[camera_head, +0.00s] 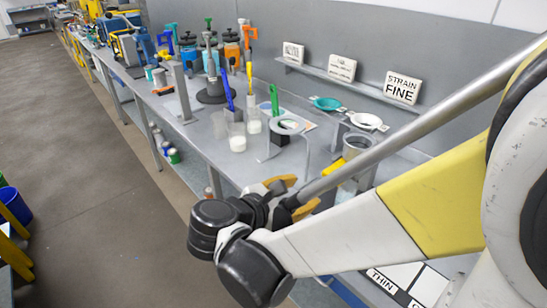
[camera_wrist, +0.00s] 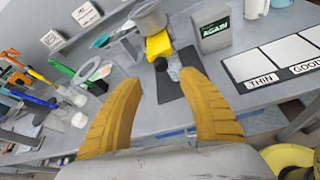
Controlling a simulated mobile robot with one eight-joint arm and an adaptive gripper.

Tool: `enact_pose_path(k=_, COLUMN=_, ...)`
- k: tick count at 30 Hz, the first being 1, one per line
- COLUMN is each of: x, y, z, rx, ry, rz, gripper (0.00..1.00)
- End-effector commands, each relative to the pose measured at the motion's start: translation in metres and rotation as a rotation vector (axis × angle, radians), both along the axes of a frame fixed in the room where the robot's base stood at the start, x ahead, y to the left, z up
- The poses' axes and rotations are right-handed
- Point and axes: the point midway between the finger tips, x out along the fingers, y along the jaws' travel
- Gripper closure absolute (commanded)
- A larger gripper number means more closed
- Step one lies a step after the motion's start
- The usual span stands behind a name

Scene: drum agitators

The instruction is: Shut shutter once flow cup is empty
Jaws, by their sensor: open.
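The grey metal flow cup (camera_head: 357,144) stands raised at the right of the bench, and shows at the top of the wrist view (camera_wrist: 150,17). The yellow shutter (camera_wrist: 158,45) sits just under it, with a dark round end towards me; part of it shows in the head view (camera_head: 333,168). A clear vessel (camera_wrist: 174,68) stands below; its contents cannot be told. I cannot see inside the cup. My gripper (camera_wrist: 160,72) is open and empty, its orange fingers on either side of the shutter in the wrist view but apart from it. It also shows in the head view (camera_head: 292,195).
An "AGAIN" box (camera_wrist: 214,33) and a card marked THIN and GOOD (camera_wrist: 270,65) lie right of the cup. A ring stand (camera_head: 288,125) and white-filled beakers (camera_head: 237,138) stand left. A shelf (camera_head: 335,83) holds strainers and signs behind.

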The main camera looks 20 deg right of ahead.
Motion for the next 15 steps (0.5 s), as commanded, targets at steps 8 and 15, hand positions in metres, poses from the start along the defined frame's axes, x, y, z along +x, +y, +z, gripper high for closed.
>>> enact_pose_path(k=8, x=0.017, y=-0.037, z=-0.018, rx=-0.006, ry=0.002, rz=-0.006, gripper=0.52)
enact_pose_path(k=15, x=0.035, y=-0.074, z=-0.034, rx=-0.004, ry=0.003, rz=-0.005, gripper=0.52)
